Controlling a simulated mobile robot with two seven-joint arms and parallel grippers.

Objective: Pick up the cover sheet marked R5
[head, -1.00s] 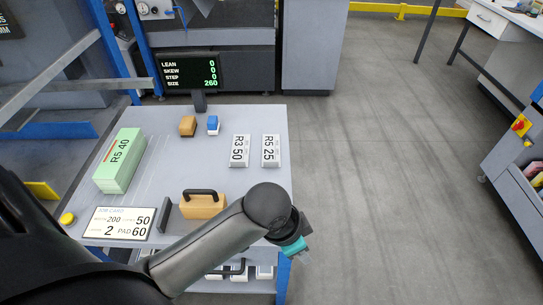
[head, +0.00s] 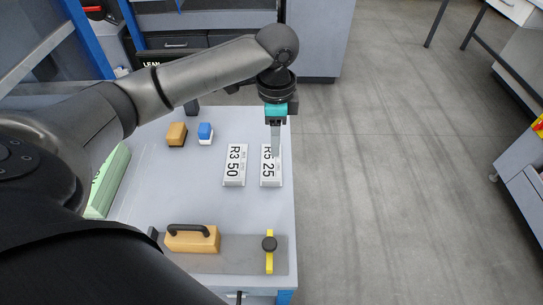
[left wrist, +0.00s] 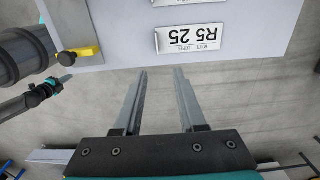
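The white piece marked R5 25 (head: 271,170) lies flat at the right of the grey bench, beside a similar white piece marked R3 50 (head: 235,165). The R5 25 piece also shows upside down in the left wrist view (left wrist: 196,38). My left gripper (head: 276,155) points down and its fingertips overlap the R5 25 piece in the head view. In the left wrist view its two fingers (left wrist: 160,70) are apart with nothing between them, and the piece lies beyond their tips, not between them. A teal-banded gripper (left wrist: 66,78), seemingly my right, shows small there; its finger state is unclear.
An orange block (head: 176,134) and a blue-and-white block (head: 205,133) stand at the back. A green stack (head: 108,182) is partly behind my arm. A handled wooden block (head: 192,238) and a yellow bar with a black knob (head: 269,262) sit in front. Open floor lies right.

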